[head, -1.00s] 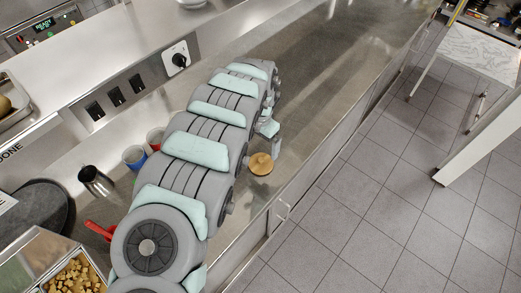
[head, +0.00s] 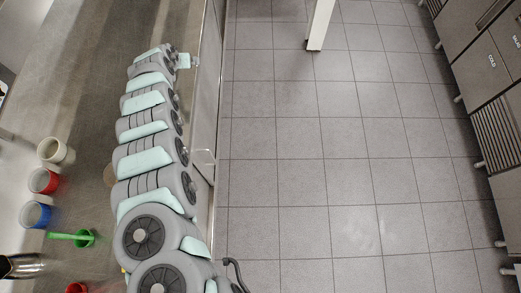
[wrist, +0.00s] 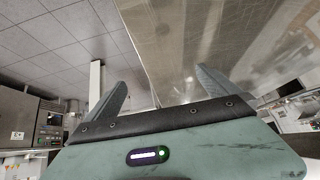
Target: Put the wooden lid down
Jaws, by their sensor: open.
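My gripper (head: 187,61) is at the far end of the arm, near the counter's right edge and well away from that shape. In the wrist view the two fingers of my gripper (wrist: 160,90) stand wide apart with nothing between them. The lid does not show in the wrist view.
A cream cup (head: 55,151), a red cup (head: 43,181) and a blue cup (head: 36,214) stand left of my arm. A green scoop (head: 84,238) and a metal jug (head: 20,266) are nearer. Open tiled floor (head: 320,180) lies to the right.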

